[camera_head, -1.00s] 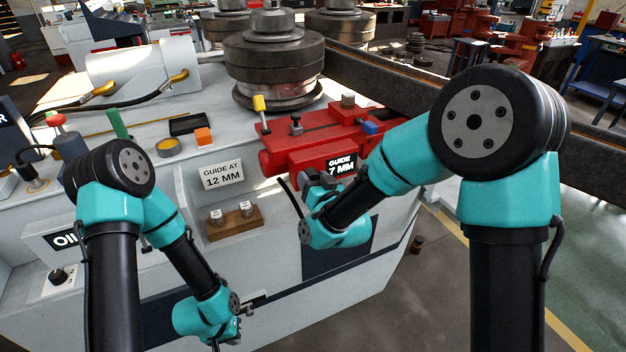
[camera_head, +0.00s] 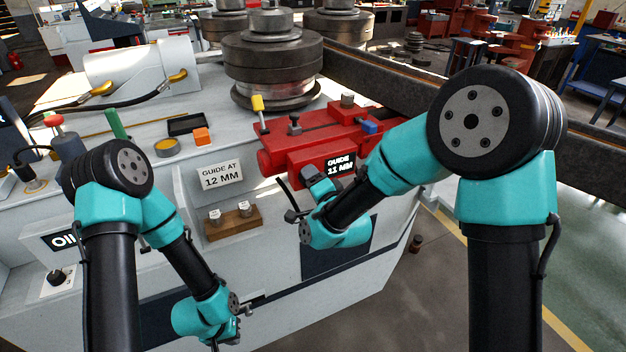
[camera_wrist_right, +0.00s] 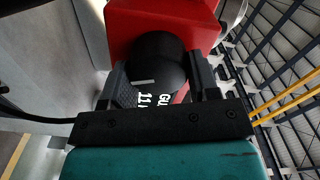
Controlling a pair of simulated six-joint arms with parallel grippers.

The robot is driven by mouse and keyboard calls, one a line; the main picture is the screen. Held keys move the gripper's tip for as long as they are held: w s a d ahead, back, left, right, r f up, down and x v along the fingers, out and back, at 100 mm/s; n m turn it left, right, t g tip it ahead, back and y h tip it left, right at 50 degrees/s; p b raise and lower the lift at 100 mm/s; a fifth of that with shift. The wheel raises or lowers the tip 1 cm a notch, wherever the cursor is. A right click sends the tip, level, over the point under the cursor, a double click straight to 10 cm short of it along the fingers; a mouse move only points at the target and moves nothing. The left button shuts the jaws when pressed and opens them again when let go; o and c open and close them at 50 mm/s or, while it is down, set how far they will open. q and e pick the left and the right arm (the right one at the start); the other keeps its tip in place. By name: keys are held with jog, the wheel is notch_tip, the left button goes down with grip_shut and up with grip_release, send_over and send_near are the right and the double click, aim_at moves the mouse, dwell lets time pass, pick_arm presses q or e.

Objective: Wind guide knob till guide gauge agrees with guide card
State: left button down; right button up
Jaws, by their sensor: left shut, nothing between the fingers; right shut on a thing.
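The guide card (camera_head: 221,175) on the machine front reads "GUIDE AT 12 MM". The guide gauge (camera_head: 340,165) on the red guide block (camera_head: 292,150) reads "GUIDE 11 MM"; part of it also shows in the right wrist view (camera_wrist_right: 146,100). The guide knob (camera_wrist_right: 158,62) is black and round with a pale mark, in front of the red block. My left gripper (camera_head: 238,318) is shut and empty, low before the machine front.
A wooden block (camera_head: 234,222) with two metal pieces sits on a ledge below the card. Large steel rollers (camera_head: 273,60) stand behind.

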jog(key=shift+f+m, duration=0.1)
jog(key=shift+m, duration=1.8)
jog(key=o, duration=0.9)
